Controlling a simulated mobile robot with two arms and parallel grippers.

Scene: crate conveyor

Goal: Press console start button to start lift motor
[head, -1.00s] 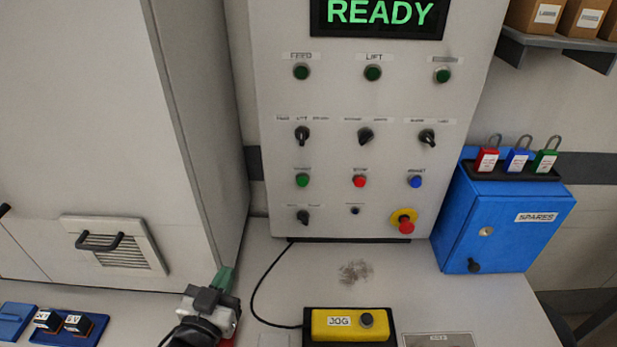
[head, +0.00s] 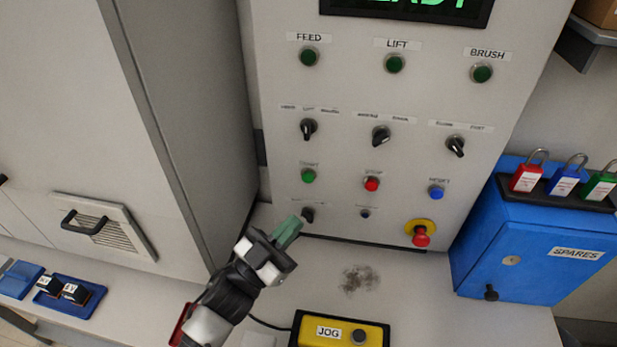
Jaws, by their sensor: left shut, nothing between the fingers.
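The grey console panel (head: 340,95) stands upright in front of me. Its green start button (head: 308,176) is at the left of the button row, with a red stop button (head: 371,184) and a blue reset button (head: 436,192) to its right. The LIFT lamp (head: 394,64) is dark green in the top row. My left gripper (head: 289,231) is shut and empty, its green fingertips pointing up toward the panel. It is below and left of the start button, apart from it in the picture, near the lower left selector knob (head: 308,215). My right gripper is not in view.
A red mushroom button with yellow collar (head: 421,235) is at the panel's lower right. Selector knobs (head: 381,135) sit above the buttons. A yellow JOG box (head: 343,332) lies on the bench below. A blue SPARES box (head: 520,235) stands right, a grey cabinet (head: 190,110) left.

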